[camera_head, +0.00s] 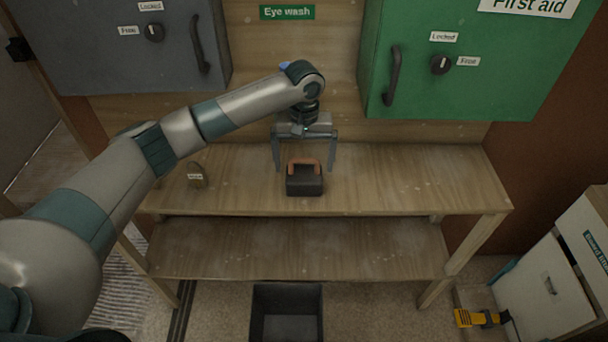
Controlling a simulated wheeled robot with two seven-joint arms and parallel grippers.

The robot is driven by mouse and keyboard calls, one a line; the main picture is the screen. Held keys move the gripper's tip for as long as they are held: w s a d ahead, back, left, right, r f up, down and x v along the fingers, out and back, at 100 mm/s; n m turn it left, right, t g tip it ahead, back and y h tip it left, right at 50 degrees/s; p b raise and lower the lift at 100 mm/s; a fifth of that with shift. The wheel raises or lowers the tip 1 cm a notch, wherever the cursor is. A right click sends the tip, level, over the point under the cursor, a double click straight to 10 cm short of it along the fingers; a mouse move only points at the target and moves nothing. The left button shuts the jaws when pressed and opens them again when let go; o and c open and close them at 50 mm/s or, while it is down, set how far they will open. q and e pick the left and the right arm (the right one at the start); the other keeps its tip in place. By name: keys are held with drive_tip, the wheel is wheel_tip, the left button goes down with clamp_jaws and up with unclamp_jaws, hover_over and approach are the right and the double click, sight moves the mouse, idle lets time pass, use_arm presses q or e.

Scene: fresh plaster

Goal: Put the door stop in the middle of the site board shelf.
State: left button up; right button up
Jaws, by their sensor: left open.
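A dark block with an orange-brown handle (304,186), which looks like the door stop, stands upright on the upper wooden shelf (420,180), near the middle of its length and towards the front edge. My left gripper (304,168) is open above and behind it, with one finger on either side of the handle in the picture. The fingers look apart from the block, though the depth between them is hard to judge. My right gripper is not in view.
A small brown labelled item (196,175) stands on the shelf at left. A grey cabinet (120,50) and a green first aid cabinet (455,85) overhang the back. Below are a bare lower shelf (300,250), a dark bin (285,305) and a yellow item (465,318).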

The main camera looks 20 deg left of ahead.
use_arm(q)
drive_tip(key=shift+r+b, duration=0.45)
drive_tip(key=shift+r, duration=2.25)
